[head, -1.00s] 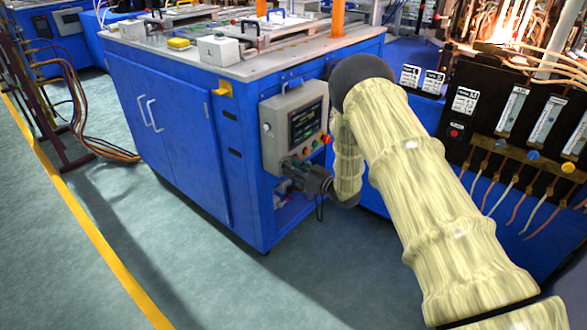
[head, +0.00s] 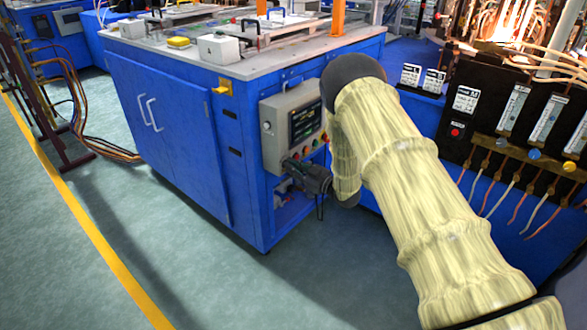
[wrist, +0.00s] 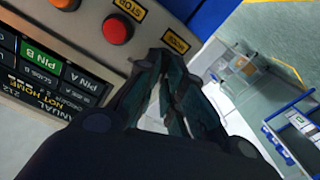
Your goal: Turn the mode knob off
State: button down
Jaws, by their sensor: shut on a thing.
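The grey control panel (head: 272,128) hangs on the side of the blue cabinet, with a dark screen and a row of small buttons. My gripper (head: 288,166) is at its lower edge. In the wrist view, my gripper (wrist: 168,62) has its dark fingers closed together at the panel, right by the yellow MODE label (wrist: 176,40). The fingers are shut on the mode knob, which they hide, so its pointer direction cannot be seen. A red STOP button (wrist: 117,28) sits just left of the fingers.
The panel's screen (wrist: 45,65) is left of the fingers in the wrist view. The blue cabinet (head: 170,135) stands on a green floor with open room in front. A black gauge panel (head: 480,125) with hoses and hot glowing equipment is at the right.

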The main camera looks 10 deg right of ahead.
jog(key=n, duration=0.2)
jog(key=n+b, duration=0.1)
jog(key=n, duration=0.1)
jog(key=shift+s+a+f+n, duration=0.1)
jog(key=shift+a+f+n, duration=0.05)
jog(key=shift+n, duration=0.25)
dwell(0.4)
jog(key=c, duration=1.5)
grip_release()
jog(key=shift+c, duration=0.2)
jog(key=v, duration=1.2)
